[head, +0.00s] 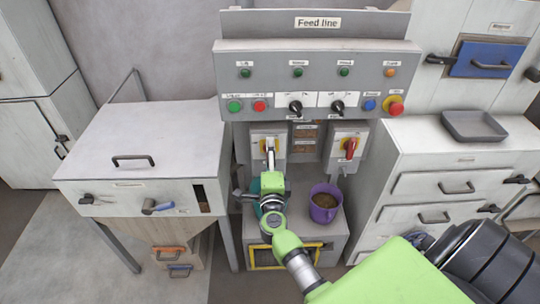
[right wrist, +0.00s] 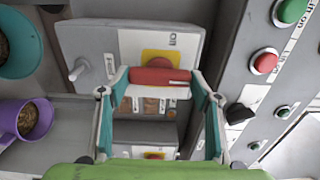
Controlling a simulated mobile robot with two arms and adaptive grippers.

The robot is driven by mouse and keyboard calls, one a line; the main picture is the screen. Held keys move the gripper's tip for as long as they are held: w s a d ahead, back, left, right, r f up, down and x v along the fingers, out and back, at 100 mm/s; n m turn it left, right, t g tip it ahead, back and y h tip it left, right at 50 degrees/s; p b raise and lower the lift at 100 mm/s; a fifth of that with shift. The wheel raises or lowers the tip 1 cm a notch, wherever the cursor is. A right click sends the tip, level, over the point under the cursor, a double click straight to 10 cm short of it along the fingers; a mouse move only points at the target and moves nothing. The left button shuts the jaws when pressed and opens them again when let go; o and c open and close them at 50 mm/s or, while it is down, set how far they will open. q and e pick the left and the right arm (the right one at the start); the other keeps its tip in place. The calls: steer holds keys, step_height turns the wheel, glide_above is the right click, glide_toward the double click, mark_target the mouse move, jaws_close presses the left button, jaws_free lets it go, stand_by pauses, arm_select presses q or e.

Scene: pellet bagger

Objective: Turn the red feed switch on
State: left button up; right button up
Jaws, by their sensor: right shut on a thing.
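Two grey switch boxes hang below the feed line panel (head: 318,60). The left box (head: 257,133) has a yellow plate, and in the head view my right gripper (head: 269,150) covers most of its handle. In the right wrist view the red handle (right wrist: 160,77) lies between my right gripper's fingers (right wrist: 160,88) in front of the yellow plate (right wrist: 161,56). The gripper is shut on this handle. The right box (head: 348,131) has its own red handle (head: 350,149), which is free. My left gripper is not in view.
A purple bucket of pellets (head: 324,203) stands on the grey stand to the right of my forearm. A teal container (head: 256,185) is partly hidden behind my wrist. Buttons and black knobs line the panel above. A white cabinet (head: 141,137) is at left, drawers (head: 440,185) at right.

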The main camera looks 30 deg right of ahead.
steer(key=o, duration=1.1)
steer(key=shift+f, duration=0.1)
steer(key=v, duration=1.2)
